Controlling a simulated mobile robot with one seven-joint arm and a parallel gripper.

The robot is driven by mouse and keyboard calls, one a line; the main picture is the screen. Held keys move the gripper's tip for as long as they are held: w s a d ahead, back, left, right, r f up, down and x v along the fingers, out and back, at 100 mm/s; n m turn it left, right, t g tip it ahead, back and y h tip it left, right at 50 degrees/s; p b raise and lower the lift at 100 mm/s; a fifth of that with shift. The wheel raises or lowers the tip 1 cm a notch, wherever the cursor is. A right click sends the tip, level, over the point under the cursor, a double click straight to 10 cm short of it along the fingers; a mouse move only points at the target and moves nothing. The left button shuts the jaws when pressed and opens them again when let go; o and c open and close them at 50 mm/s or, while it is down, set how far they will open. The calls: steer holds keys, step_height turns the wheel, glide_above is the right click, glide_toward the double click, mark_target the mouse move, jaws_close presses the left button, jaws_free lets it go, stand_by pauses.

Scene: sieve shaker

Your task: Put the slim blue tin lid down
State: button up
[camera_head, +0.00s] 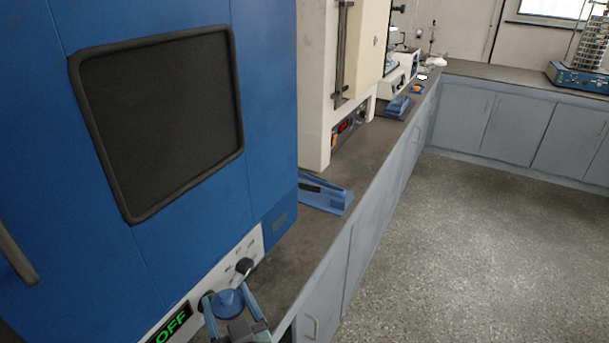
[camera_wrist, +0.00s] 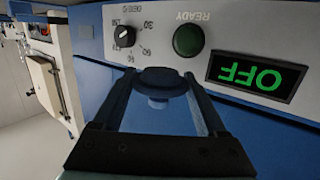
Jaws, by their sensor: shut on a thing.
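The slim blue tin lid (camera_head: 228,302) is a small round blue disc with a knob. It sits between the two fingers of my gripper (camera_head: 230,305) at the bottom of the head view. In the wrist view the lid (camera_wrist: 160,82) is held between the fingertips of my gripper (camera_wrist: 158,84), with its knob showing. My gripper is shut on it, in front of the control panel of the big blue oven. Whether the lid touches the counter or the panel cannot be told.
The blue oven (camera_head: 170,130) fills the left, with a panel reading OFF (camera_wrist: 258,76). A grey counter (camera_head: 275,260) runs past it, with a blue stapler-like object (camera_head: 325,194) and a cream oven (camera_head: 320,90). A sieve shaker (camera_head: 585,75) stands at the far right. The floor is open.

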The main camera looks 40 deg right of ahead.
steer(key=shift+a, duration=0.15)
steer(key=shift+f, duration=0.1)
steer(key=f+b, duration=0.1)
steer(key=f, duration=0.1)
steer(key=f+b, duration=0.1)
steer(key=f, duration=0.2)
steer(key=shift+d+f, duration=0.2)
steer(key=shift+f, duration=0.15)
steer(key=shift+f+b, duration=1.35)
steer(key=shift+f, duration=0.65)
steer(key=shift+f, duration=0.15)
steer(key=o, duration=1.2)
steer(key=shift+o, duration=0.2)
